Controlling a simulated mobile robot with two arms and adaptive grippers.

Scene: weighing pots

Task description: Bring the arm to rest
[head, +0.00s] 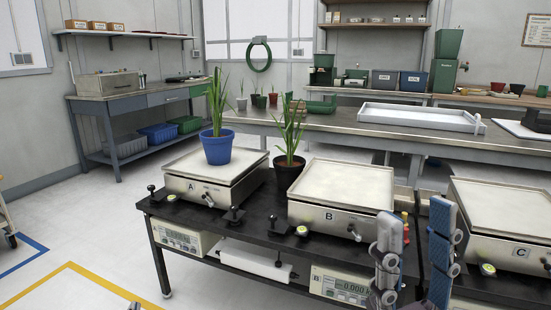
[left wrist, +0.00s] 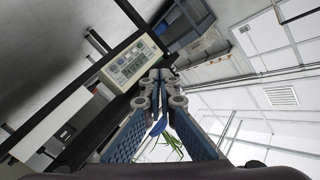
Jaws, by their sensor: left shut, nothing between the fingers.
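My left gripper shows only as a small tip at the bottom edge of the head view (head: 134,306). In the left wrist view its blue-padded fingers (left wrist: 160,82) meet at the tips with nothing held. My right gripper (head: 415,235) stands upright at the lower right of the head view, its two fingers apart and empty, in front of the gap between scales B and C. A blue pot with a green plant (head: 217,149) stands on scale A (head: 184,187). A black pot with a plant (head: 289,172) stands behind, between scales A and B (head: 327,219).
The black weighing bench (head: 262,214) carries scale C (head: 510,254) at the right. Scale B's plate is empty and its display (head: 345,288) reads 0.000. A display (left wrist: 130,64) is near the left fingertips in the left wrist view. Floor left of the bench is open.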

